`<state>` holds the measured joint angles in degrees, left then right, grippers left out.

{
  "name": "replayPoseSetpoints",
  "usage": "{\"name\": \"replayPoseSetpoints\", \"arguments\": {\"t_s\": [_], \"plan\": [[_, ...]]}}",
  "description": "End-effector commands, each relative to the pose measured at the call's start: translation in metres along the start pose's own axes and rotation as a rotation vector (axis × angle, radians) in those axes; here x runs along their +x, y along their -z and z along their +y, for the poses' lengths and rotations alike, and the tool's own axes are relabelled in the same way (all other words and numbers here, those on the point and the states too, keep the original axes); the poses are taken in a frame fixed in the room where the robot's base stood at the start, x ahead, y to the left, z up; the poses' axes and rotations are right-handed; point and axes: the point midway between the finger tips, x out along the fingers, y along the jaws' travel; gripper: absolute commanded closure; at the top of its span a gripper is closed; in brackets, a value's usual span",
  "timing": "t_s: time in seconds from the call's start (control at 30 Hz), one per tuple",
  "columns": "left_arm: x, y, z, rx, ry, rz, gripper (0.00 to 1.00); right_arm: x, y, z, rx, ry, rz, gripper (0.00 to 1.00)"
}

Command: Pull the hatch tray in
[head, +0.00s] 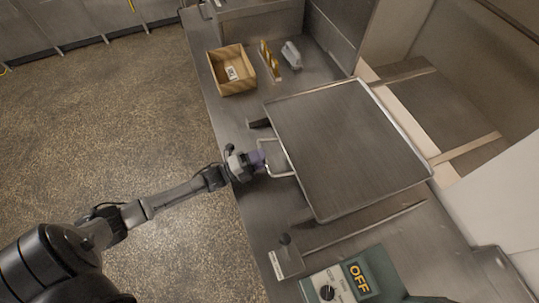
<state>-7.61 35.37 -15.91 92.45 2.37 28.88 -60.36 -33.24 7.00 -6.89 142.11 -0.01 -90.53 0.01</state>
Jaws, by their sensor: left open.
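The hatch tray (345,145) is a large flat grey metal tray with a thin raised rim. It lies tilted in the picture on the steel counter, its far right side by the hatch opening (392,110). A pale loop handle (283,175) sticks out from its left side. My left gripper (262,160) is at this handle, its jaws open. I cannot tell whether the fingers are around the handle or only beside it. My right gripper is not in view.
A wooden box (232,70) with a label stands on the counter (232,125) at the back, near a small brass-coloured rack (270,60) and a grey-white object (291,55). A green control box marked OFF (352,278) stands at the front. Open floor lies left.

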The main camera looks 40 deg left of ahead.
Motion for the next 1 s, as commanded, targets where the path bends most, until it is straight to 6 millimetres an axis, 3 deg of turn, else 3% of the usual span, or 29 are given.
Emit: {"name": "replayPoseSetpoints", "arguments": {"t_s": [0.3, 0.7, 1.0], "plan": [[0.029, 0.0, 0.0, 0.0, 0.001, 0.0, 0.58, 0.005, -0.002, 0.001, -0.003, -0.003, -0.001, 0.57], [0.032, 0.0, 0.0, 0.0, -0.001, 0.0, 0.58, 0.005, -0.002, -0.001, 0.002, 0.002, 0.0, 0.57], [0.032, 0.0, 0.0, 0.0, -0.001, 0.0, 0.87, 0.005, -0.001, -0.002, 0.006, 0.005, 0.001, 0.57]]}}
